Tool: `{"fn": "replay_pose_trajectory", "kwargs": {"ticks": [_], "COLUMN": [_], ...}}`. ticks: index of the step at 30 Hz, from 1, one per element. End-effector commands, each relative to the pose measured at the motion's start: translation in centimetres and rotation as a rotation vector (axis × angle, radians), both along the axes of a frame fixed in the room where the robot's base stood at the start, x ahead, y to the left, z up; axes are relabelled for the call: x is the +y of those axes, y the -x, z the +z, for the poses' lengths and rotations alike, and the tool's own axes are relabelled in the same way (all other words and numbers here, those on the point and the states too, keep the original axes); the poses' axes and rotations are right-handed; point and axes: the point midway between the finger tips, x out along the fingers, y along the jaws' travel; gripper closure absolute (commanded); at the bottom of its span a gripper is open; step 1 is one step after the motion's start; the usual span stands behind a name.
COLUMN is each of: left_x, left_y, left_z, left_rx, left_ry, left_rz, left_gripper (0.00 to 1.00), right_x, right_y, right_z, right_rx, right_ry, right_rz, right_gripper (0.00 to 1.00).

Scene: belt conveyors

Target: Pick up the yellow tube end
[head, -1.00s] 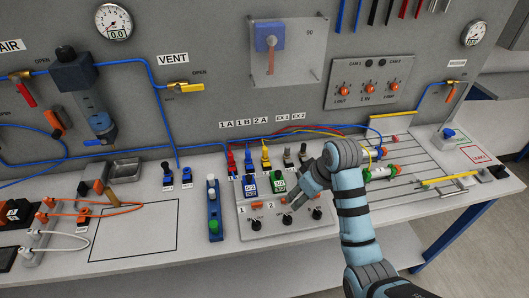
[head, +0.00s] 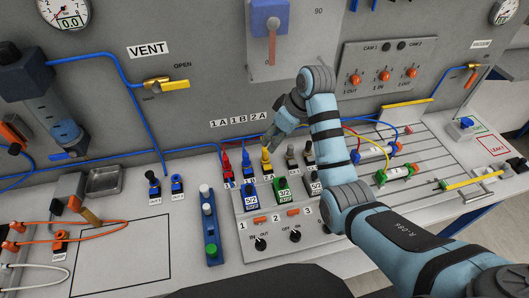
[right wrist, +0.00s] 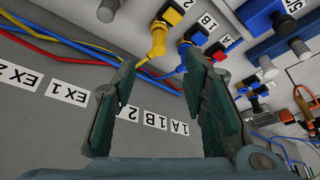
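The yellow tube end (head: 266,158) stands plugged in at the panel under the 2A label, right of a blue one and a red one. It also shows at the top of the right wrist view (right wrist: 158,38), with a yellow tube running from it. My right gripper (head: 270,141) is close above and behind it in the head view. In the right wrist view my right gripper (right wrist: 160,72) has its fingers apart with nothing between the pads; the yellow tube end lies ahead of the gap. My left gripper is out of view.
The red tube end (head: 226,163) and blue tube end (head: 245,163) stand close beside it on the left. Grey connectors (head: 291,151) stand on the right. The upright wall panel (head: 200,90) is right behind.

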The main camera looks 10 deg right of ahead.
Motion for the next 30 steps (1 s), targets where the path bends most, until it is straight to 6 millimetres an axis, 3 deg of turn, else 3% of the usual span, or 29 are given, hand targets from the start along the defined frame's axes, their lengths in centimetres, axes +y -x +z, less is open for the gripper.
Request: {"fn": "replay_pose_trajectory", "kwargs": {"ticks": [3, 6, 15, 22, 30], "left_x": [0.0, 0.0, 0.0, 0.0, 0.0], "left_y": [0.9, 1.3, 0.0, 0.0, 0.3], "left_z": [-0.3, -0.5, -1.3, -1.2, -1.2], "left_rx": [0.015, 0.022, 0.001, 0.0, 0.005], "left_ry": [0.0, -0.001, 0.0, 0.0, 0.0], "left_rz": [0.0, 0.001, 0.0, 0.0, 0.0], "left_gripper": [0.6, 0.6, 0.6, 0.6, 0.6], "right_x": [0.8, 1.0, 2.1, 2.2, 2.2], "right_y": [-0.9, -1.4, -3.2, -3.4, -3.4], "right_z": [-2.7, -4.0, -8.6, -8.9, -8.8], "right_rx": [0.002, 0.0, -0.001, -0.003, -0.003], "right_ry": [-0.001, 0.0, -0.001, 0.001, 0.0], "right_rz": [0.002, -0.001, -0.003, -0.004, -0.004], "right_gripper": [0.6, 0.6, 0.6, 0.6, 1.0]}}
